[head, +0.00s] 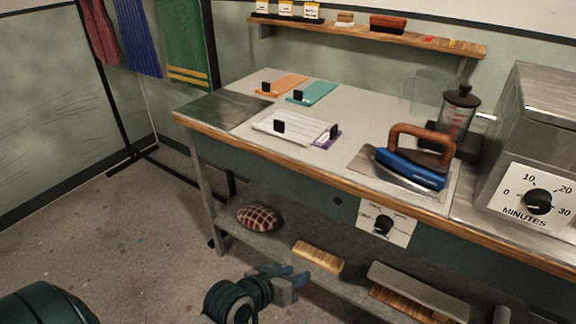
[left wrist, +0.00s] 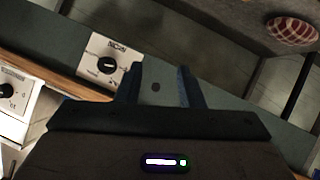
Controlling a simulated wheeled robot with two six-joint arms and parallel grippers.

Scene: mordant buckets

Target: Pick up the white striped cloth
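The white striped cloth (head: 291,127) lies flat on the table top in the head view, with a black clip standing on it. A purple cloth (head: 328,139) with its own black clip lies at its right edge, touching or partly under it. My left gripper (head: 297,280) is low in front of the table, well below the cloth and by the lower shelf. In the left wrist view my left gripper (left wrist: 160,86) has its two blue fingers apart with nothing between them. The cloth does not show there. My right gripper is not in view.
An orange cloth (head: 282,86) and a teal cloth (head: 312,93) lie behind the white one. A blue iron (head: 410,168) stands to its right, near a timer box (head: 530,190). The wooden table edge (head: 300,161) overhangs the lower shelf, which holds a checked bundle (head: 259,217).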

